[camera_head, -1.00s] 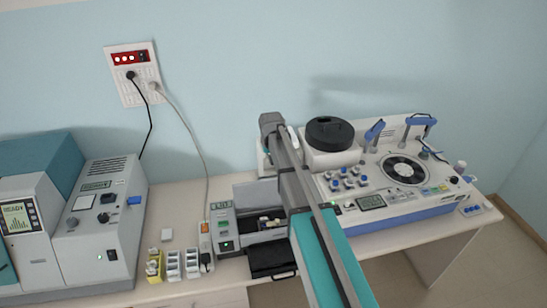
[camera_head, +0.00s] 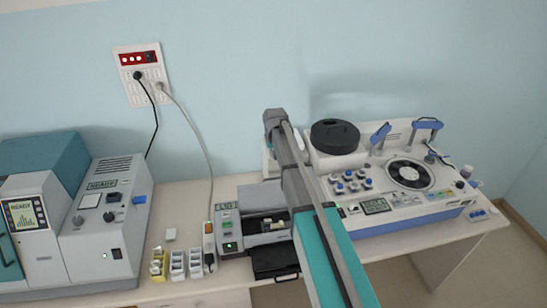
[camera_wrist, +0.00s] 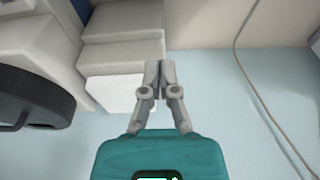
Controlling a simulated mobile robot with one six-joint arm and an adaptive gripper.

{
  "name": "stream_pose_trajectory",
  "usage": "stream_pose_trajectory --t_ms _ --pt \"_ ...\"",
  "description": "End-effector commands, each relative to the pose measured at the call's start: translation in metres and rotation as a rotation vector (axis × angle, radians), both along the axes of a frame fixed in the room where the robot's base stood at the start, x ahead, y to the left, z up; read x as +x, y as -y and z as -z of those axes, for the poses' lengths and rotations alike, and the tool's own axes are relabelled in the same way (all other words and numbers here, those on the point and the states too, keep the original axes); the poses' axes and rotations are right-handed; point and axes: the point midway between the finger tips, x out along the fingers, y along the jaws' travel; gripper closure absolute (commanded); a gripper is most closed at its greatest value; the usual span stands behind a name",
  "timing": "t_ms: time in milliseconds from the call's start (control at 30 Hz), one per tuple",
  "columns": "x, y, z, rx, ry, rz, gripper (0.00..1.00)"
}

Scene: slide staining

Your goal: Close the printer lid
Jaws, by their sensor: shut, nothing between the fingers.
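The printer (camera_head: 229,232) is a small grey device on the desk, with a green-lit button on its left part. Its grey lid (camera_head: 261,196) stands raised behind the dark opening, and the arm covers the printer's right side. A black tray (camera_head: 275,262) sticks out at the front. My gripper (camera_wrist: 161,66) is shut and empty in the wrist view, its fingertips in front of pale block-shaped surfaces. I cannot tell whether it touches them. In the head view the fingers are hidden behind my arm, near the wall behind the printer.
The staining machine (camera_head: 380,207) stands right of the printer, with a black round pot (camera_head: 334,137). A large grey machine (camera_head: 102,245) stands at the left. Small boxes (camera_head: 178,264) sit left of the printer. A cable (camera_head: 194,130) hangs down the wall from the outlet (camera_head: 142,75).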

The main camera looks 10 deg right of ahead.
Motion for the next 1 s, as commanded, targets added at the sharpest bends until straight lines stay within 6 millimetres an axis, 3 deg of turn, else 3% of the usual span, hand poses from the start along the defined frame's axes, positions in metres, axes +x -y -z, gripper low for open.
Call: stream_pose_trajectory --t_ms 1000 --pt "0.014 0.002 0.079 0.000 0.000 0.002 1.00"
